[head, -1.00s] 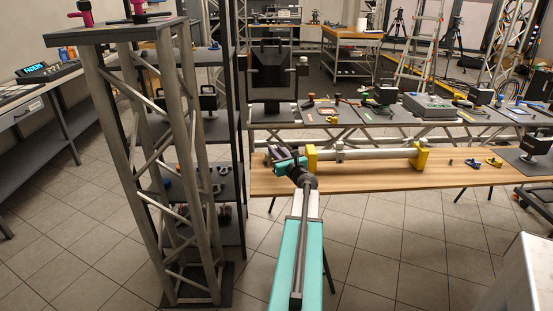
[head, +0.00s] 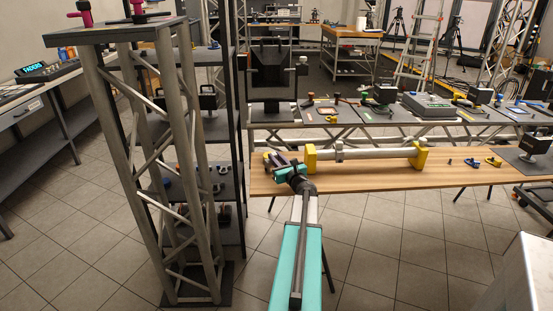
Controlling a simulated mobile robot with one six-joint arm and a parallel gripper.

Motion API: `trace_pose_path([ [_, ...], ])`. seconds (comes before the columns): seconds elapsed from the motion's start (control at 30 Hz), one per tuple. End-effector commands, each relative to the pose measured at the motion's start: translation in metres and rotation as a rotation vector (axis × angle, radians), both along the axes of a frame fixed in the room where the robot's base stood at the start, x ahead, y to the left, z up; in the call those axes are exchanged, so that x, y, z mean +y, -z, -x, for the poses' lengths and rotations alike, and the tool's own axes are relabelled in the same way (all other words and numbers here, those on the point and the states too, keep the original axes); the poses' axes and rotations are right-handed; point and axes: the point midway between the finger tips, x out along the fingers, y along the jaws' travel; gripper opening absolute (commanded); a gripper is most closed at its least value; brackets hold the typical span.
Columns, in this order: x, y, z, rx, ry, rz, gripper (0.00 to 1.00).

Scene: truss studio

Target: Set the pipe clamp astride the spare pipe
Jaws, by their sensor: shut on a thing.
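The spare pipe (head: 378,153) is a pale grey tube. It lies level between two yellow end supports on the wooden bench. A grey collar-like piece (head: 339,150) sits on it near its left end. My gripper (head: 271,160) is over the bench's left end, left of the near yellow support and apart from the pipe. It is shut on a small dark piece, taken to be the pipe clamp. The gripper mostly hides that piece, so its shape and tilt cannot be told.
The left yellow support (head: 310,158) stands just right of my gripper; the right one (head: 419,157) is further along. Small blue and yellow parts (head: 473,162) lie on the bench's right side. A truss tower (head: 175,150) stands at left. The bench's front strip (head: 380,178) is clear.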

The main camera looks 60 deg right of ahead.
Motion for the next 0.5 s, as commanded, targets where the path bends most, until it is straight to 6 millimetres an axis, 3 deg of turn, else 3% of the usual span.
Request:
trace_pose_path([
  [0.13,0.0003,0.0028,-0.0003,-0.001,-0.001,0.001,0.0],
  [0.17,0.0003,0.0026,-0.0003,0.0,0.0,0.0,0.22],
  [0.27,0.0003,0.0022,-0.0004,0.0,0.0,0.0,0.37],
  [0.5,0.0005,0.0022,-0.0007,0.0,-0.001,0.0,0.37],
])
